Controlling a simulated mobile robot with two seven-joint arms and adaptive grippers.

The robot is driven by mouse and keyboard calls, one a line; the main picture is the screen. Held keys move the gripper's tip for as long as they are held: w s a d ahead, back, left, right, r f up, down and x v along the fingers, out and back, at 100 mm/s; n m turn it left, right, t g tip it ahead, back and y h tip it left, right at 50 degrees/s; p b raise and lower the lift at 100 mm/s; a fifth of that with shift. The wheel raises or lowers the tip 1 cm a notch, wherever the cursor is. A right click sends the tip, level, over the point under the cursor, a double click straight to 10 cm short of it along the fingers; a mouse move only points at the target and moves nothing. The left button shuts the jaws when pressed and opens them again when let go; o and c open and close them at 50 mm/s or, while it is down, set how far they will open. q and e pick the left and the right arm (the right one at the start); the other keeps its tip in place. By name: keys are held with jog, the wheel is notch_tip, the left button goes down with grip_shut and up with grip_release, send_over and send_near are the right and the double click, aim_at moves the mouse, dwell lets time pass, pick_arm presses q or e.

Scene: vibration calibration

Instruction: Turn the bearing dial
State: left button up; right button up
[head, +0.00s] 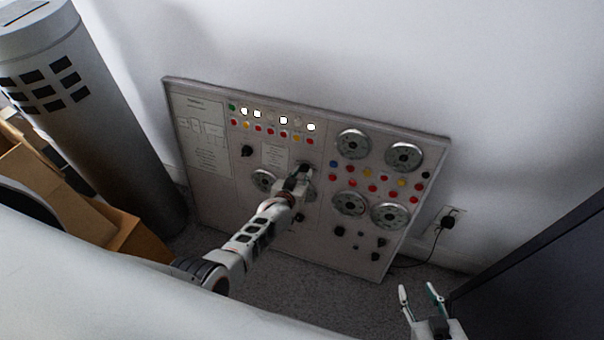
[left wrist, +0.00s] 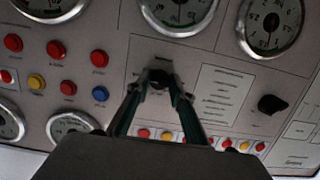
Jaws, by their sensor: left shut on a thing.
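A grey control panel (head: 215,178) leans against the white wall, with gauges, buttons and black knobs on its face. My left gripper (head: 303,171) reaches to the panel's middle, just right of a small printed label. In the left wrist view its fingers (left wrist: 158,84) close on a small black knob (left wrist: 158,75) on a square plate; the fingers partly hide the knob. I cannot read which knob is the bearing dial. Another black knob (left wrist: 270,104) is beyond the label, untouched; it also shows in the head view (head: 247,151). My right gripper (head: 421,293) is open and empty, low and away from the panel.
Round gauges (head: 352,143) and coloured buttons fill the panel's right half. A metal cylinder (head: 110,110) and a cardboard box (head: 140,240) stand at left. A plug and cable (head: 447,222) are right of the panel. A dark cabinet (head: 550,275) stands at lower right.

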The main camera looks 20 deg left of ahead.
dwell(0.5)
pick_arm(q)
jog(key=o, duration=1.1)
jog(key=shift+v, duration=6)
jog(key=s+m+g, duration=0.1)
jog(key=s, duration=0.6)
jog(key=s+r+m+h, duration=0.1)
jog(key=s, duration=0.6)
jog(key=s+r+m+g+h, duration=0.1)
jog(key=s+m, duration=0.1)
jog(key=s, duration=0.5)
jog(key=shift+r+g, duration=0.2)
jog(key=shift+g, duration=0.1)
